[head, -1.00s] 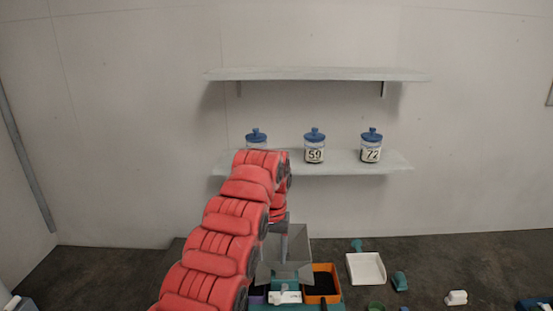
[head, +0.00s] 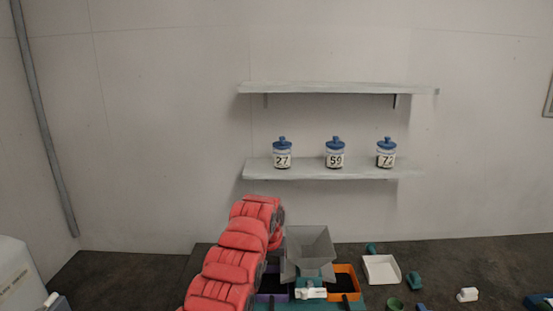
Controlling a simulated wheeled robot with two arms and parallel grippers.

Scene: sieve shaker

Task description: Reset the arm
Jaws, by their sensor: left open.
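My red left arm (head: 229,266) rises from the bottom edge, left of the middle of the head view. Its end is bent over at the top, in front of the dark counter. My left gripper (head: 276,242) is mostly hidden behind the arm's last links, just left of the grey hopper (head: 308,245). It is open, and I see nothing held in it. My right gripper is out of view.
The hopper stands above a purple-rimmed bin and an orange bin (head: 345,270). A white tray (head: 381,269) and small teal items are to the right. Three blue-lidded jars, including jar 59 (head: 335,154), stand on the lower shelf (head: 320,171). A white box (head: 18,275) is far left.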

